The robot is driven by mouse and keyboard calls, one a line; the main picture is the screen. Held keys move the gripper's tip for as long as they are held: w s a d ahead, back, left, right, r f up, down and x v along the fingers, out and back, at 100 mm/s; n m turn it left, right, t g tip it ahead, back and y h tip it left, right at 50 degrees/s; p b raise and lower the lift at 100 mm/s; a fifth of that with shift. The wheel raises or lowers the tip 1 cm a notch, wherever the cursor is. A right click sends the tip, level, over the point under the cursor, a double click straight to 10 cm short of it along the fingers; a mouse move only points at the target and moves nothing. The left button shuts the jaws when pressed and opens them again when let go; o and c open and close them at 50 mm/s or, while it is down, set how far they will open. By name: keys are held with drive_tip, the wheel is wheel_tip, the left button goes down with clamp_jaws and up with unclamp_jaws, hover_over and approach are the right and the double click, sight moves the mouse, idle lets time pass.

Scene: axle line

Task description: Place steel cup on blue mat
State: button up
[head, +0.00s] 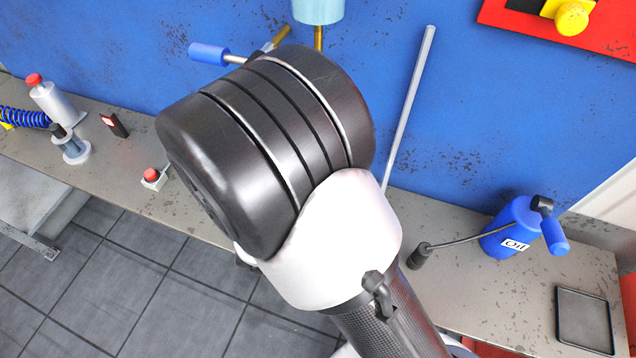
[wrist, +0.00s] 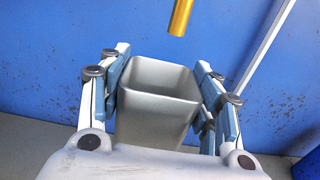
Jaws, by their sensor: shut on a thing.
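The steel cup (wrist: 155,115), a grey square open-topped vessel, shows in the wrist view. Its mouth faces up and it looks empty. My gripper (wrist: 166,90) is shut on it, with one finger on its left side and one on its right. In the head view my arm hides the gripper and the cup. I cannot make out a blue mat in either view.
A brass pipe (wrist: 181,16) hangs above and behind the cup. A grey bench (head: 455,280) runs along the blue wall (head: 120,50). A blue oil can (head: 512,228) and a black tray (head: 584,318) are at right; a red-button box (head: 152,179) is at left.

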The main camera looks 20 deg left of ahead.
wheel_tip(320, 180, down, 14)
drive_tip(key=b, duration=0.3)
drive_tip(key=shift+r, duration=0.15)
drive_tip(key=o, duration=1.2)
drive_tip(key=shift+s, duration=0.3)
drive_tip(key=s, duration=0.7)
drive_tip(key=s+a+p, duration=0.1)
drive_tip(key=s, duration=0.3)
drive_tip(key=shift+s, duration=0.2)
